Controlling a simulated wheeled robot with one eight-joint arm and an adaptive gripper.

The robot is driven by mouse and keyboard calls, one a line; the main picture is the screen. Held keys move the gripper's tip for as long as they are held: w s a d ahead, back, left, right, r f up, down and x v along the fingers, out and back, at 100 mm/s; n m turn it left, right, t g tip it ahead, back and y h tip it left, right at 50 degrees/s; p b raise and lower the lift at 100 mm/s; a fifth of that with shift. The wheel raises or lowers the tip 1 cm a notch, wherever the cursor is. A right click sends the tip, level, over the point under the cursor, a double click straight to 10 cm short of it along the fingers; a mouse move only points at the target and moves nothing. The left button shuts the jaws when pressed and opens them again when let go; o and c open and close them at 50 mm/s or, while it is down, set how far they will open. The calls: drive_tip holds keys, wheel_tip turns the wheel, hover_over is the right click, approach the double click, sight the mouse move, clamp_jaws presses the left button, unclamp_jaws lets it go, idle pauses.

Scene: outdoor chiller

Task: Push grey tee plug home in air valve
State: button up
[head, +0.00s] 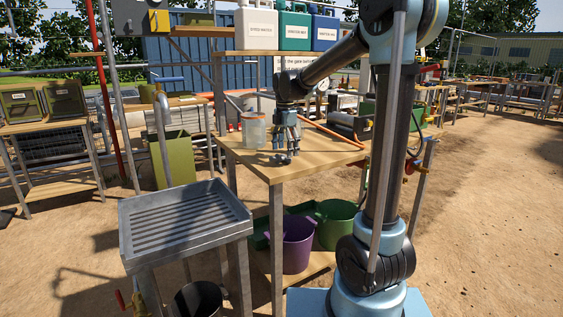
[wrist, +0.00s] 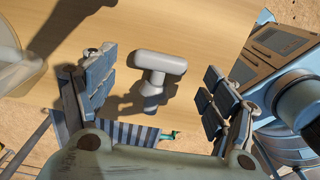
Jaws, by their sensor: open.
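A grey tee plug (wrist: 160,63) shows in the wrist view, between my fingers and apart from both. Its rounded crossbar faces the camera, and a short stem (wrist: 153,88) extends below it in the picture. I cannot make out an air valve around the stem or tell how deep the plug sits. My gripper (wrist: 156,90) is open and empty, with a padded finger on each side of the plug. In the head view my gripper (head: 286,150) points down, low over the wooden table, and largely hides the plug.
The wooden table (head: 248,162) carries clear jars (head: 254,131) just left of my gripper. An orange hose (head: 325,131) lies behind. A metal drain tray (head: 185,217) stands front left. Purple (head: 297,245) and green (head: 338,224) buckets are below the table.

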sight(285, 156)
drive_tip(key=shift+f, duration=1.15)
drive_tip(key=c, duration=1.2)
drive_tip(key=shift+o, duration=0.2)
drive_tip(key=shift+r, duration=0.1)
wheel_tip(285, 156, up, 10)
